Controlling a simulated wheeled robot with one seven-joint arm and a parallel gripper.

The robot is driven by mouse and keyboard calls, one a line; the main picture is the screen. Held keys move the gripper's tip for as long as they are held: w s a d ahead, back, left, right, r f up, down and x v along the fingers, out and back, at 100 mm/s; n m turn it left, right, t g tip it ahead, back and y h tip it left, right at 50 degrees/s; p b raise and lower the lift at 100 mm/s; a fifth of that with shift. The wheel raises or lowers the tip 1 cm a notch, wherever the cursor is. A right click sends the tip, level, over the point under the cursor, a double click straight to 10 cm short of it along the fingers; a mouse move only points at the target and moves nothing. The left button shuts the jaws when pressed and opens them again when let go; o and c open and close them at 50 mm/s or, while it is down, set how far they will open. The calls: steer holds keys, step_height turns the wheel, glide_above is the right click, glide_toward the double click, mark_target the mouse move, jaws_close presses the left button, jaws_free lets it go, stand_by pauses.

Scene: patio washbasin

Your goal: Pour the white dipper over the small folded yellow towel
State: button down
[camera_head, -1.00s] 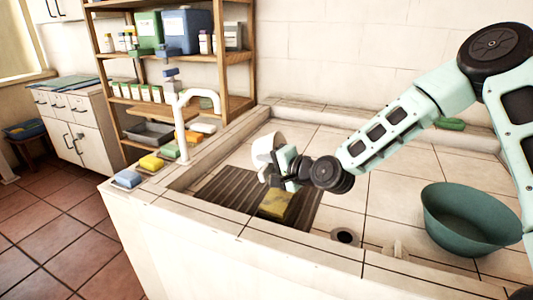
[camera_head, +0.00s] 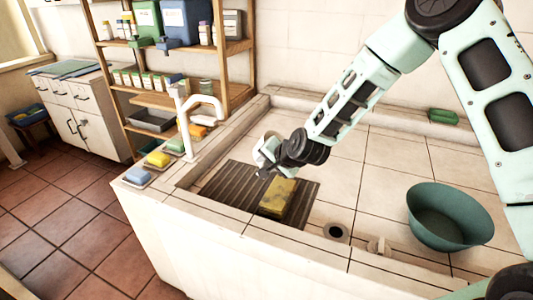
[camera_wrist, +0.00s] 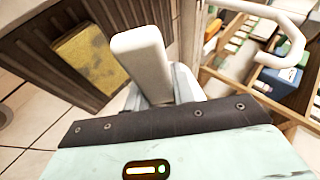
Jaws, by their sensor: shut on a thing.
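The small folded yellow towel (camera_head: 278,196) lies on the dark ribbed mat (camera_head: 232,186) in the basin. It also shows in the wrist view (camera_wrist: 92,58) at the upper left. The white dipper (camera_head: 261,146) is in my gripper (camera_head: 264,172), above the far part of the mat and up-left of the towel in the head view. In the wrist view the dipper's white handle (camera_wrist: 143,60) stands between the fingers, which are shut on it. The dipper's cup is partly hidden behind my gripper in the head view, so its contents cannot be seen.
A white faucet (camera_head: 190,115) rises at the basin's left rim, with soap bars, one yellow (camera_head: 158,159) and one blue (camera_head: 137,175), on the ledge. A green bowl (camera_head: 449,217) and the drain (camera_head: 336,232) are to the right. A wooden shelf (camera_head: 250,55) stands behind.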

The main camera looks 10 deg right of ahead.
steer(key=shift+a+r+g+h+p, duration=0.1)
steer(key=shift+r+g+h+p, duration=0.25)
steer(key=shift+r+p, duration=0.55)
steer(key=shift+f+h+p, duration=0.25)
steer(key=shift+f+p, duration=0.1)
steer(key=shift+p, duration=0.35)
steer(key=r+g+h+p, duration=0.1)
steer(key=p, duration=0.4)
steer(key=shift+r+n, duration=0.1)
steer(key=shift+n, duration=0.3)
steer(key=p, duration=0.4)
steer(key=g+h+p, duration=0.1)
steer(key=p, duration=0.3)
steer(key=shift+r+h, duration=0.3)
steer(key=shift+g+p, duration=0.25)
steer(key=shift+p, duration=0.4)
